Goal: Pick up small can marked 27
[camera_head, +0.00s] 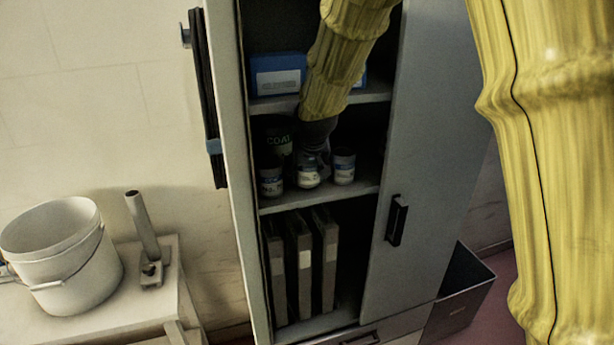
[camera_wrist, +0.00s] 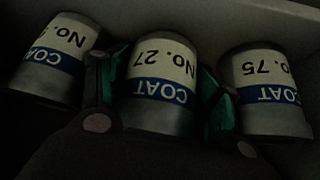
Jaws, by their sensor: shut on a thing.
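The small can marked 27 (camera_wrist: 158,88) has a white label with a blue band reading COAT, upside down in the wrist view. It is the middle one of three small cans in a row on a cabinet shelf, and it shows in the head view (camera_head: 308,178). My gripper (camera_wrist: 160,95) has one finger on each side of this can and is shut on it. I cannot tell whether the can is clear of the shelf.
A can marked 75 (camera_wrist: 265,90) and another small can (camera_wrist: 55,60) stand close on either side. A larger COAT can (camera_head: 277,137) is behind. The shelf above (camera_head: 365,96) holds blue boxes; binders (camera_head: 305,262) stand below. The cabinet door (camera_head: 435,130) is at the right.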

